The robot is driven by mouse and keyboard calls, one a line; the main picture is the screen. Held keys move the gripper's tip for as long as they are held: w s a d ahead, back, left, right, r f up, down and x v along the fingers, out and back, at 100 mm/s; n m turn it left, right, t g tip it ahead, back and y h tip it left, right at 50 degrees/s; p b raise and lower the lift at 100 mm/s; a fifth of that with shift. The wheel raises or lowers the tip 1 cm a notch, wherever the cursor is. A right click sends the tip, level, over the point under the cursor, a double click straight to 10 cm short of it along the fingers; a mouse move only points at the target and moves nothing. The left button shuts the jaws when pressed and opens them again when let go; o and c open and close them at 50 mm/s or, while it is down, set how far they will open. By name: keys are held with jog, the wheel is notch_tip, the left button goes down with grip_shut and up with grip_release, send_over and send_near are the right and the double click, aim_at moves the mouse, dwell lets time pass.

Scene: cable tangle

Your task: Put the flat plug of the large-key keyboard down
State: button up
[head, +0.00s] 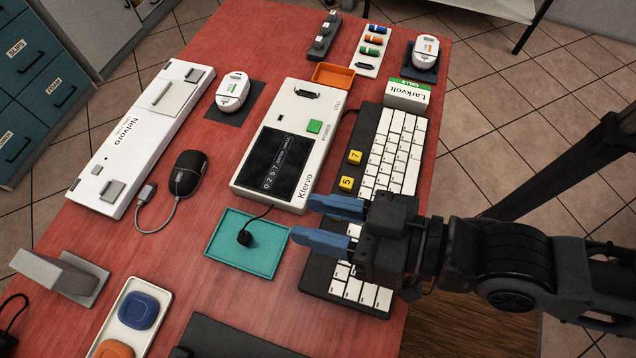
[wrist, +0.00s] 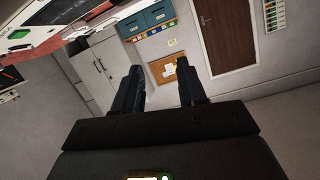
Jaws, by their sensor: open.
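The large-key keyboard (head: 383,170) is black with white keys and two yellow keys, on the right side of the red table. My gripper and arm cover part of its near end. A small black plug (head: 245,238) lies in the teal tray (head: 222,262). Its thin cable runs up toward the Klervo device, where it goes out of sight; I cannot tell whether it joins the keyboard. My gripper (head: 304,220) is open and empty, its blue fingers pointing left, above the table between tray and keyboard. In the wrist view the fingers (wrist: 158,68) are apart with nothing between them.
The Klervo device (head: 285,150) stands behind the tray. A black mouse (head: 187,172) with a grey cable lies left, beside the white Nelvoro unit (head: 140,140). A grey stand (head: 62,275) and a tray with coloured pucks (head: 130,318) are nearer.

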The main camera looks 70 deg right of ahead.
jog(key=s+d+n, duration=0.2)
jog(key=s+d, duration=0.2)
jog(key=s, duration=0.1)
jog(key=shift+s+d+r, duration=0.25)
jog(key=shift+s+r, duration=0.15)
jog(key=shift+r, duration=0.05)
jog(key=shift+d, duration=0.15)
